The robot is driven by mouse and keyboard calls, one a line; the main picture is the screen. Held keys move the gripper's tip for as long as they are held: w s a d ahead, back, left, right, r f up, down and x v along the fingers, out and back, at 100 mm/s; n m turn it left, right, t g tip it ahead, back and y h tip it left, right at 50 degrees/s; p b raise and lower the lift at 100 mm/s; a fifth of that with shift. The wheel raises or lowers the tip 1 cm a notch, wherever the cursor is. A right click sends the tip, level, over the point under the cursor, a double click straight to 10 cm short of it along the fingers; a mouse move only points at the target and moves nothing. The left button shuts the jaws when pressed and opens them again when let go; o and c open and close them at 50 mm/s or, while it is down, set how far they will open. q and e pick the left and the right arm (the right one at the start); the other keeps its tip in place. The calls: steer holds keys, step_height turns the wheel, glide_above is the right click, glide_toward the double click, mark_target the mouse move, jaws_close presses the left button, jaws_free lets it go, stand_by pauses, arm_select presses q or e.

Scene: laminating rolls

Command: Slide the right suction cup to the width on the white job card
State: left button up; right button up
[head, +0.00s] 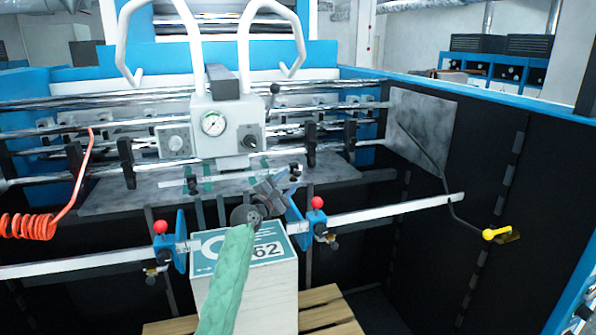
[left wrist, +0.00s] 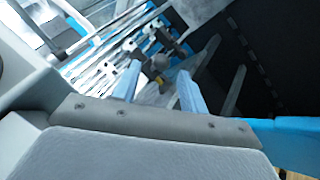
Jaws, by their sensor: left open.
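My left gripper (head: 272,192) reaches up from below on a green-sleeved arm, in front of the machine's rail, near the right blue side plate. In the left wrist view the gripper's two pale blue fingers (left wrist: 157,84) stand apart. A small grey and brassy fitting (left wrist: 157,64) shows beyond and between the fingertips; I cannot tell whether it is the right suction cup or whether they touch it. A teal and white sheet (head: 270,250) with "62" lies on the paper stack; my arm hides part of it. I cannot make out a separate white job card.
Red-knobbed blue side plates stand on the lower bar at left (head: 180,240) and right (head: 294,222). A grey gauge box (head: 226,126) hangs above. A yellow-handled crank (head: 490,234) juts out at right, and a red coiled hose (head: 28,227) hangs at left.

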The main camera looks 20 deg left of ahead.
mark_target(296, 175)
arm_select(q)
steer(key=p+x, duration=0.1)
steer(key=x, duration=0.3)
steer(key=shift+w+f, duration=0.1)
steer(key=shift+w, duration=0.35)
steer(key=shift+w+d+p, duration=0.2)
steer(key=shift+w+p, duration=0.05)
steer(key=shift+p, duration=0.1)
arm_select(e)
steer(key=f, duration=0.1)
steer(key=s+d+f, duration=0.2)
steer(key=shift+s+f, duration=0.1)
steer(key=shift+f, duration=0.15)
arm_select(q)
steer(key=shift+w, duration=0.1)
steer(key=shift+c, duration=0.4)
